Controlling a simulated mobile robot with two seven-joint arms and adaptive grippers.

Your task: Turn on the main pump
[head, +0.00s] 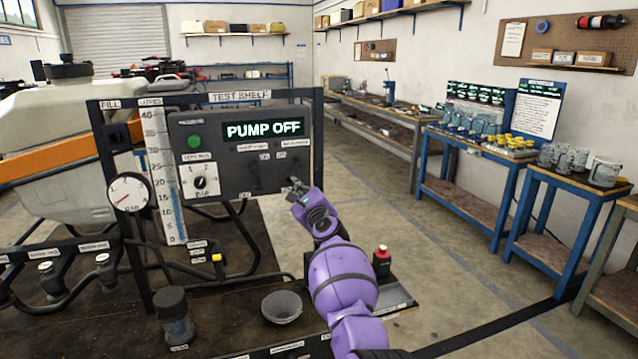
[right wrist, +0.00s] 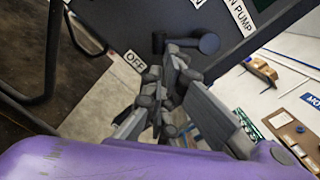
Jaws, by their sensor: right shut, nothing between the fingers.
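The grey control panel (head: 228,170) hangs in the test shelf frame, and its display (head: 262,130) reads "PUMP OFF". In the right wrist view a dark lever with a round knob (right wrist: 208,43) sits beside a label ending in "N PUMP" (right wrist: 240,14); an "OFF" label (right wrist: 134,62) is near its other end. My right gripper (head: 296,187) is at the panel's lower right corner. Its fingers (right wrist: 178,75) are shut and empty, close to the lever; I cannot tell whether they touch it. My left gripper is not in view.
A green button (head: 194,141), a round selector (head: 200,183) and a pressure gauge (head: 129,192) are left of the lever. The floor right of the panel is clear.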

